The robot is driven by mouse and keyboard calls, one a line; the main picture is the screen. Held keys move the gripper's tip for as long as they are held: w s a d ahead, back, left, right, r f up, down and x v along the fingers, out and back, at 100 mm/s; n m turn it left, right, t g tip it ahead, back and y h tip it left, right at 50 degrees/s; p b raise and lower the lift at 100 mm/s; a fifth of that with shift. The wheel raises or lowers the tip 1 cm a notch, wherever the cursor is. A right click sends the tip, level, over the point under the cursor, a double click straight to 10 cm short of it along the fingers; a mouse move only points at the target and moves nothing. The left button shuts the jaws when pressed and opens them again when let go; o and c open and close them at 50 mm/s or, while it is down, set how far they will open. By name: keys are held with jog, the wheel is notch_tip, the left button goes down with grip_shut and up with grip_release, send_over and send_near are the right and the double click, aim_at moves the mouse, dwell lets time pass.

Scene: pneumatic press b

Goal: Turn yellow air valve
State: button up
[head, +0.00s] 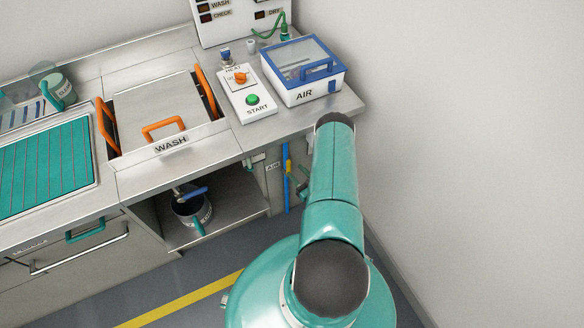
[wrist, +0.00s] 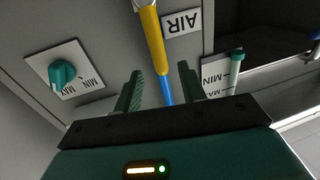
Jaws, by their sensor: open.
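The yellow air valve handle (wrist: 152,38) is a long yellow lever at the top middle of the wrist view. Its lower end lies in front of a blue pipe (wrist: 166,90). My gripper (wrist: 159,78) is open, with its two green fingers spread on either side of the pipe in the picture and the lever's end just beyond the tips. I see no contact. In the head view the blue pipe (head: 286,185) shows small below the counter, with a bit of yellow on it. My arm hides most of my gripper there.
The AIR label (wrist: 182,23) appears upside down beside the lever. A teal MIN/MAX knob (wrist: 62,74) is at left, and a teal-capped tube (wrist: 235,68) is near the right finger. The open shelf (head: 225,205) lies left of the pipe, and a wall (head: 470,130) stands at right.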

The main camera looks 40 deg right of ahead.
aim_at(290, 166)
jog(key=shift+w+d, duration=0.15)
jog(key=shift+w, duration=1.7)
jog(key=shift+c, duration=0.4)
grip_shut()
